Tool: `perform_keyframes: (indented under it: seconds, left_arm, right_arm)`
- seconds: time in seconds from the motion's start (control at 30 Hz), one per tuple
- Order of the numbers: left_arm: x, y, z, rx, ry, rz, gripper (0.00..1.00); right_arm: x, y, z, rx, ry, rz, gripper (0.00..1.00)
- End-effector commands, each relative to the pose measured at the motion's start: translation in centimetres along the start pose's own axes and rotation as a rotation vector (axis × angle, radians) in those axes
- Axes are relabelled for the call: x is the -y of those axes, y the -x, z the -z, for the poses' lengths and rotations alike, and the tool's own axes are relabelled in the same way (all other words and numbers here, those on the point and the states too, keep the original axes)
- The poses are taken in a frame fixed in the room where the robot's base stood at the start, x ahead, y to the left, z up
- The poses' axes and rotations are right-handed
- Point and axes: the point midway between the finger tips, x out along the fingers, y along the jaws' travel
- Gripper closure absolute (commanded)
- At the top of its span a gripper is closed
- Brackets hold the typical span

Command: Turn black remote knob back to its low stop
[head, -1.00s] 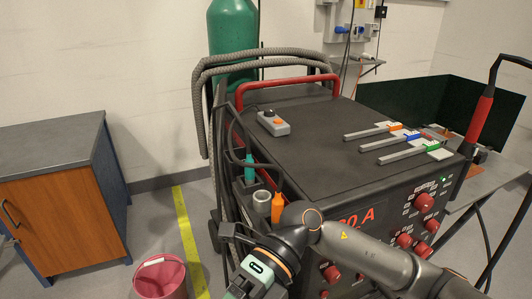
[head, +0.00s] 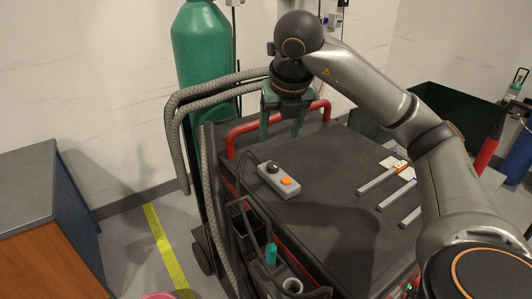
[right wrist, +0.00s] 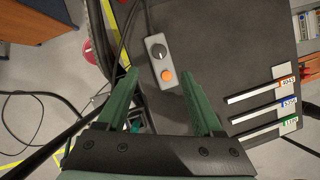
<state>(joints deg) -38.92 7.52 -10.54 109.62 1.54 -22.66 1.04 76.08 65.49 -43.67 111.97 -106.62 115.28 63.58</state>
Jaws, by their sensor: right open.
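The black remote knob (head: 272,169) sits on a small grey remote box (head: 278,178) lying on the dark top of the welding machine, beside an orange button (head: 287,181). The knob also shows in the right wrist view (right wrist: 158,51), with a light mark on its face. My right gripper (head: 283,127) has dark green fingers. It is open and empty, held above the machine top, apart from the knob. In the right wrist view the knob and box appear beyond and between the fingertips (right wrist: 160,76). My left gripper is not in view.
A red handle (head: 229,140) rises at the back edge of the machine. A green cylinder (head: 202,65) and grey hoses stand at the left. Several slide bars with coloured tags (right wrist: 262,93) lie at the right. The machine top around the remote is mostly clear.

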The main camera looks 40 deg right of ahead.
Motion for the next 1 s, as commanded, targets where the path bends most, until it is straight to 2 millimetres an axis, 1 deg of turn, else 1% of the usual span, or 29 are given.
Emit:
perform_keyframes:
  seconds: [0.03, 0.13, 0.17, 0.4, 0.5, 0.6, 0.8, 1.0]
  left_arm:
    - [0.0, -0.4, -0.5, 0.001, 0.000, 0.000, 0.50]
    - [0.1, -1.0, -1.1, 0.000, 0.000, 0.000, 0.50]
    - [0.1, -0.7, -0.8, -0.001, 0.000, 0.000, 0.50]
    - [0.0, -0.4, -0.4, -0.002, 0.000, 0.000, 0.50]
    - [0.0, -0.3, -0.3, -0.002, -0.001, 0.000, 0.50]
    - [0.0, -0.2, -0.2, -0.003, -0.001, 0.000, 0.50]
    - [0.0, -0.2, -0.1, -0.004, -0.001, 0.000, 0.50]
    - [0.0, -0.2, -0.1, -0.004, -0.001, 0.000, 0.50]
  right_arm:
    - [-0.1, -1.0, 0.2, -0.005, 0.002, 0.000, 0.32]
    - [-0.1, -2.7, 0.4, -0.008, 0.004, -0.001, 0.32]
    - [0.0, -3.0, 0.2, -0.008, 0.003, 0.002, 0.32]
    - [0.0, -7.9, 0.2, -0.008, 0.004, 0.002, 0.32]
    - [-0.1, -9.5, 0.2, -0.007, 0.005, 0.000, 0.32]
    - [-0.1, -10.8, 0.2, -0.006, 0.005, -0.001, 0.32]
    - [-0.2, -11.9, 0.2, -0.003, 0.006, -0.003, 0.32]
    - [-0.2, -12.0, 0.2, -0.003, 0.006, -0.003, 0.32]
